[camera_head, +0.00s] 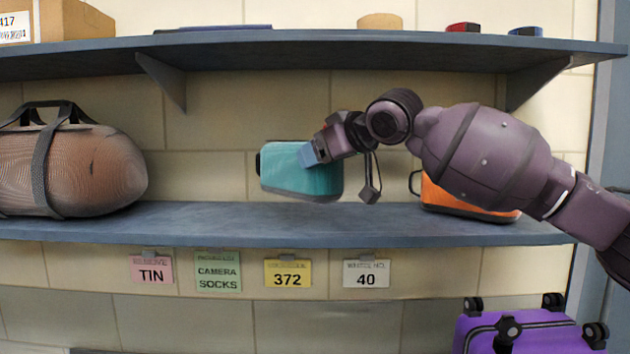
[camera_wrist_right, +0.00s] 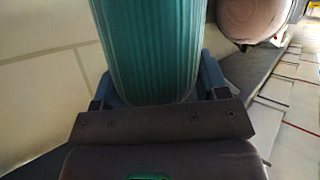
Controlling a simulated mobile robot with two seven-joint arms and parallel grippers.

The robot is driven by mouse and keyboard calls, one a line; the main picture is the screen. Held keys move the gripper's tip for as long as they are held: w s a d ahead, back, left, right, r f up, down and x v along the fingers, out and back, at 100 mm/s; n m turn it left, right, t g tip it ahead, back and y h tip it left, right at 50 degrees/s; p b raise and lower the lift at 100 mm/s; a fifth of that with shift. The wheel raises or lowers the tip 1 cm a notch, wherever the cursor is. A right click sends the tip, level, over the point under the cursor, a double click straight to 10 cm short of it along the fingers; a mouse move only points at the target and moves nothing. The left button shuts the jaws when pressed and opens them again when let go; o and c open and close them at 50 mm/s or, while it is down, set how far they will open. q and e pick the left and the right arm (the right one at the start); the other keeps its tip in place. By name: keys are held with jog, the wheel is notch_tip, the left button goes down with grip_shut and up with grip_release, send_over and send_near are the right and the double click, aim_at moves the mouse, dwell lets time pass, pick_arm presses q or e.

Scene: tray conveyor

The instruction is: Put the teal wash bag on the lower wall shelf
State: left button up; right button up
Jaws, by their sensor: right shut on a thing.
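The teal wash bag (camera_head: 300,172) is in my right gripper (camera_head: 312,153), above the lower wall shelf (camera_head: 260,224) in the head view. It hangs slightly tilted, and its bottom edge looks a little above the shelf board; I cannot tell for certain that it is clear of it. The bag also fills the upper middle of the right wrist view (camera_wrist_right: 150,45), between the two fingers (camera_wrist_right: 155,88). The right gripper is shut on it. My left gripper is not in view.
A brown duffel bag (camera_head: 95,165) sits on the lower shelf at left, and an orange bag (camera_head: 455,197) at right, partly behind my arm. The upper shelf (camera_head: 330,45) overhangs with several items. Label cards hang below; a purple suitcase (camera_head: 520,330) stands lower right.

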aim_at(322, 179)
jog(key=shift+f, duration=2.35)
jog(key=o, duration=1.2)
jog(key=shift+s, duration=0.1)
jog(key=b+v, duration=0.2)
jog(key=v, duration=1)
